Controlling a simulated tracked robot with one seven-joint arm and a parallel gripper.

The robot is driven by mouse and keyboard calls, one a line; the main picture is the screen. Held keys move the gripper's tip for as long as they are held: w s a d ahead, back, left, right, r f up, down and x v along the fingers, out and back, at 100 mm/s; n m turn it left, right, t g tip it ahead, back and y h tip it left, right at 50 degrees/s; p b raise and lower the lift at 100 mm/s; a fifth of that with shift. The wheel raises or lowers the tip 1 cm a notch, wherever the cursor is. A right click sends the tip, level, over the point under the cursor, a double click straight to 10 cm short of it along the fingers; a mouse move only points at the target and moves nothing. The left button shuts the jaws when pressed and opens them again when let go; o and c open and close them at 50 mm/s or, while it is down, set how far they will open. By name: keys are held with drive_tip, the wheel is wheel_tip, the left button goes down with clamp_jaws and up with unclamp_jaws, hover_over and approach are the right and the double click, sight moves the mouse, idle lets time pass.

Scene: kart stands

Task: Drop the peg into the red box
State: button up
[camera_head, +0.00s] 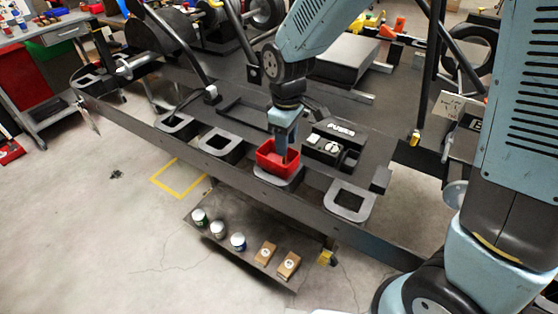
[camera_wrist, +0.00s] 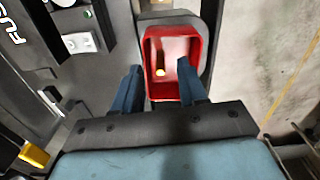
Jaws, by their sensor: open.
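The red box (camera_head: 278,158) sits in one of the grey-rimmed holders along the near edge of the dark kart stand. It also shows in the wrist view (camera_wrist: 197,48), open side facing my camera. A small yellowish peg (camera_wrist: 160,70) is inside the red box, seen near its middle; my gripper does not touch it in that view. My gripper (camera_wrist: 158,82) is open, its two blue fingers apart at the box's near end. In the head view my gripper (camera_head: 286,140) points down over the box. The peg is hidden in the head view.
A black fuse unit (camera_head: 335,145) stands just right of the box. Empty holders (camera_head: 222,143) and (camera_head: 350,200) flank it. A lower shelf (camera_head: 255,262) carries several cans and two small brown boxes.

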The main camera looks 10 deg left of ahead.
wheel_tip(320, 180, up, 14)
drive_tip(key=shift+f, duration=0.15)
idle(0.6)
drive_tip(key=s+d+r+m+t, duration=0.1)
drive_tip(key=d+r+m, duration=0.25)
drive_tip(key=d, duration=0.55)
drive_tip(key=s+d+r+m+t, duration=0.1)
drive_tip(key=d+r+m+t, duration=0.2)
drive_tip(key=d, duration=0.6)
drive_tip(key=s+d+r+m+t, duration=0.1)
drive_tip(key=s+d+m, duration=0.7)
drive_tip(key=d, duration=0.4)
drive_tip(key=shift+s+d+r+t, duration=0.15)
drive_tip(key=shift+s+d+t, duration=0.05)
drive_tip(key=shift+s+t, duration=0.1)
drive_tip(key=shift+d, duration=0.1)
idle(0.4)
